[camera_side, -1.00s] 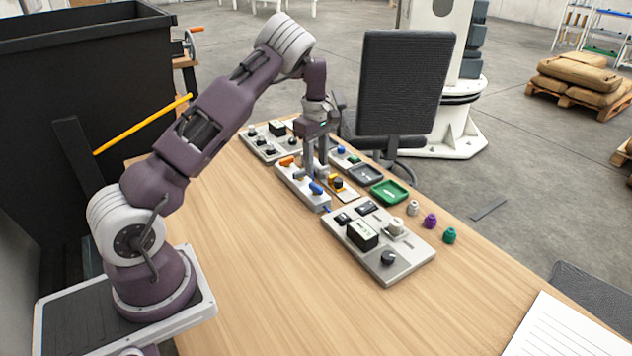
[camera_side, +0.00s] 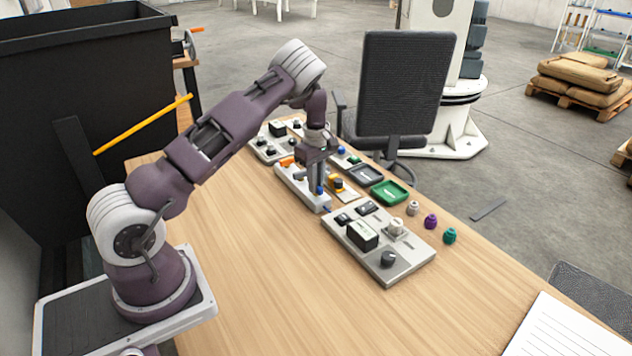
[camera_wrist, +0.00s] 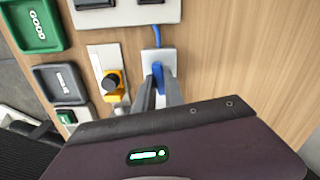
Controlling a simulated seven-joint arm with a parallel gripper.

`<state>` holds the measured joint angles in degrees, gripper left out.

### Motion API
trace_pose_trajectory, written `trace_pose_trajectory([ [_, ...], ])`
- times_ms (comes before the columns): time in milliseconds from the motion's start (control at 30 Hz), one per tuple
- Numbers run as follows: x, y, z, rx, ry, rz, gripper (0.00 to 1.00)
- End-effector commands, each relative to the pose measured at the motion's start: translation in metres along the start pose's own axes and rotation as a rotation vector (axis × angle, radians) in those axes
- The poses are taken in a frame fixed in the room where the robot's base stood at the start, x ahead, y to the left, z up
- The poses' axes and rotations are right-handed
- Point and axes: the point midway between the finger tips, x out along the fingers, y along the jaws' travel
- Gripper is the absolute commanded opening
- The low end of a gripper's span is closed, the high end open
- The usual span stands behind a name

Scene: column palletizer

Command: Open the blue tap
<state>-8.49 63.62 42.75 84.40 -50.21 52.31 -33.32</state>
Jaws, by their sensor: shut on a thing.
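The blue tap (camera_side: 320,190) is on a narrow light-grey board (camera_side: 290,181) on the table; only a bit of its handle shows beside my fingers. In the wrist view the blue handle (camera_wrist: 158,76) lies between my fingers, roughly in line with the blue hose (camera_wrist: 155,35). My gripper (camera_side: 316,187) points down, shut on the handle; it also shows in the wrist view (camera_wrist: 160,92). My gripper body hides the rest of the board in the wrist view. An orange tap (camera_side: 286,162) is on the same board's far end.
A yellow-based black knob (camera_side: 337,183) stands close beside the taps. A large grey control panel (camera_side: 405,258) lies nearer, and another panel (camera_side: 262,150) lies behind. Green (camera_side: 405,204) and dark grey (camera_side: 378,176) trays are to the right. The table's left front is clear.

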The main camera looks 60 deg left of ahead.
Motion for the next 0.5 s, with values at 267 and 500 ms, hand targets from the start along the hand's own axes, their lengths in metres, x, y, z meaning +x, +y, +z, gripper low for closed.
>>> trace_pose_trajectory([
  [267,-0.0006,0.0003,0.0001,0.182,-0.002,0.002,0.00],
  [500,-0.0003,0.0001,0.0003,0.201,0.000,0.000,0.00],
])
